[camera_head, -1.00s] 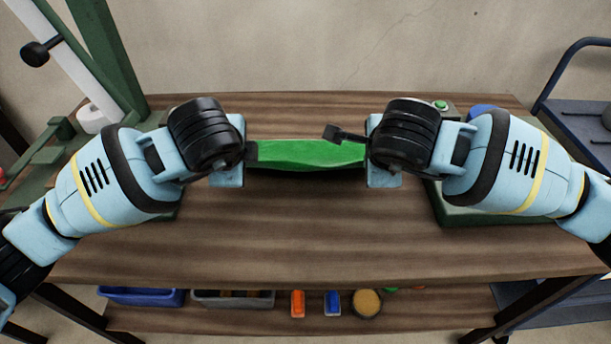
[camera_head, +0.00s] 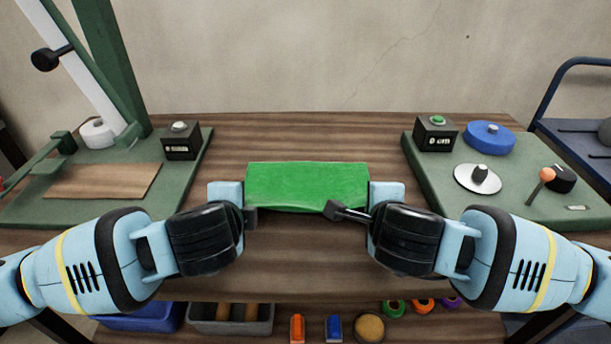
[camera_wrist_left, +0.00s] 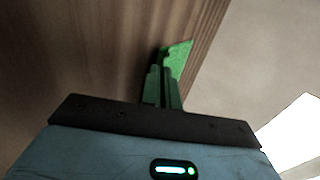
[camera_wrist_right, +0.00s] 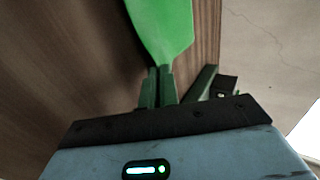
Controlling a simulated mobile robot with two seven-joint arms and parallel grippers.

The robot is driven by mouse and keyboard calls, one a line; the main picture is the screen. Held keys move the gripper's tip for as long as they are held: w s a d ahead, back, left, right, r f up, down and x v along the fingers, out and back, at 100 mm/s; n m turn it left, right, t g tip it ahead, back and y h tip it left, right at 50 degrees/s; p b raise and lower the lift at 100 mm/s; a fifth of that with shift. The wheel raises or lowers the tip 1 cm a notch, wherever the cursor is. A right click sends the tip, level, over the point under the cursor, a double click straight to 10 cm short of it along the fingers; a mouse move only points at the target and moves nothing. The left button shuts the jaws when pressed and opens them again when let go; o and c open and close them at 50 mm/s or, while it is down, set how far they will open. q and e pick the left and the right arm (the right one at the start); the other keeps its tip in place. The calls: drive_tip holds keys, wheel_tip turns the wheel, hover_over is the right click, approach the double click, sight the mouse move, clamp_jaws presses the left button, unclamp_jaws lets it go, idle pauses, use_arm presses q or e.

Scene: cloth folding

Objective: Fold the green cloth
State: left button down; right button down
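The green cloth (camera_head: 307,184) hangs as a wide, fairly flat band between my two grippers, over the middle of the table. My left gripper (camera_head: 250,214) is at its left end, and my right gripper (camera_head: 338,208) is at its right end. In the right wrist view the cloth (camera_wrist_right: 164,28) narrows into the closed fingers (camera_wrist_right: 157,82). In the left wrist view a smaller part of the cloth (camera_wrist_left: 177,58) shows at the tips of the closed fingers (camera_wrist_left: 162,80). The exact grip points are partly hidden.
A green station with a paper roll (camera_head: 97,133) and a wooden plate (camera_head: 103,181) stands left. Another green station with a blue disc (camera_head: 490,135) and a lever (camera_head: 543,178) stands right. The table's middle (camera_head: 305,138) is clear behind the cloth. Bins (camera_head: 230,314) sit on the lower shelf.

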use_arm(q)
drive_tip(key=c, duration=1.3)
unclamp_jaws()
use_arm(e)
drive_tip(key=c, duration=1.3)
unclamp_jaws()
use_arm(q)
drive_tip(key=shift+s+r, duration=0.15)
drive_tip(key=shift+r, duration=0.1)
use_arm(e)
drive_tip(key=shift+s+r, duration=0.15)
drive_tip(key=shift+r, duration=0.15)
use_arm(q)
drive_tip(key=s+r, duration=0.4)
drive_tip(key=r, duration=0.1)
drive_tip(key=s+r, duration=0.1)
drive_tip(key=r, duration=0.2)
drive_tip(key=shift+s+r, duration=0.25)
drive_tip(key=shift+s, duration=0.15)
use_arm(e)
drive_tip(key=s+r, duration=0.4)
drive_tip(key=r, duration=0.1)
drive_tip(key=s+r, duration=0.1)
drive_tip(key=r, duration=0.2)
drive_tip(key=shift+s+r, duration=0.2)
drive_tip(key=shift+s, duration=0.2)
